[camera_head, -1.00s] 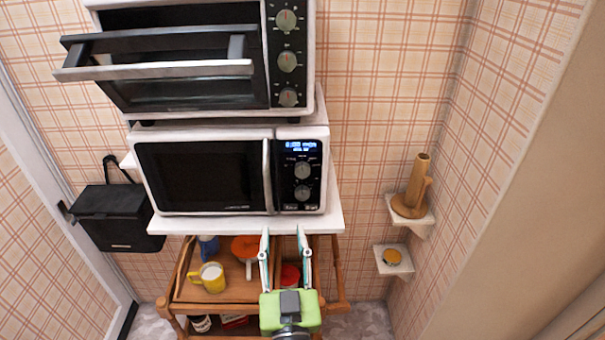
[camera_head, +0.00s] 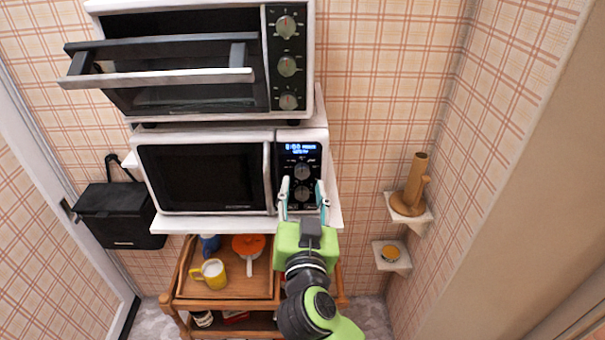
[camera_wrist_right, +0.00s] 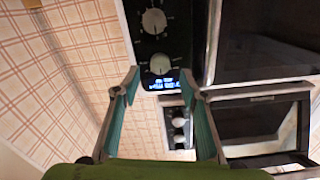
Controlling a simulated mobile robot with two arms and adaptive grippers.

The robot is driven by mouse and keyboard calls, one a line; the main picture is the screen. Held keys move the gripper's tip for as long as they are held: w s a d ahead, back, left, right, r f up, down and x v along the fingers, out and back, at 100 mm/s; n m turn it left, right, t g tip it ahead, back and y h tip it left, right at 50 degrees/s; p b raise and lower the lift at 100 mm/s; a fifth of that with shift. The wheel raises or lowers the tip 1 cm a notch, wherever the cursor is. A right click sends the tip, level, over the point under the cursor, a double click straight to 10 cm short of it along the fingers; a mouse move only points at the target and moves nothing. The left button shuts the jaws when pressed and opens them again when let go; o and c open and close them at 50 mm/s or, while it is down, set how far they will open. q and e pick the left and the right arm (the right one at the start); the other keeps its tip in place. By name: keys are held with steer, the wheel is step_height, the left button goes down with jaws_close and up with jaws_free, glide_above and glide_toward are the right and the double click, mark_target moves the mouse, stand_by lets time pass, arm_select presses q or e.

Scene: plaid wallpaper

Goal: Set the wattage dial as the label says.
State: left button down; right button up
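The white microwave (camera_head: 147,136) stands on a white shelf, its black control panel at its right side. The panel has a lit blue display (camera_head: 301,148), an upper dial (camera_head: 302,171) and a lower dial (camera_head: 302,193). The markings are too small to read, so I cannot tell which is the wattage dial. My right gripper (camera_head: 303,186) is open and empty, with its fingertips at either side of the lower dial in the head view. The right wrist view shows the panel upside down, both dials (camera_wrist_right: 154,21) (camera_wrist_right: 161,63) beyond the open fingers. Contact cannot be told. My left gripper is not in view.
A toaster oven (camera_head: 190,118) with its door partly open sits above the microwave. Below is a wooden cart (camera_head: 180,290) with a yellow mug (camera_head: 210,272) and an orange-lidded pan (camera_head: 249,246). Small corner shelves (camera_head: 392,262) are at the right. A black box hangs at the left.

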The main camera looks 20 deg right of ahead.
mark_target(302, 174)
steer(key=shift+x, duration=2.1)
steer(key=c, duration=1.1)
steer(key=shift+p, duration=0.3)
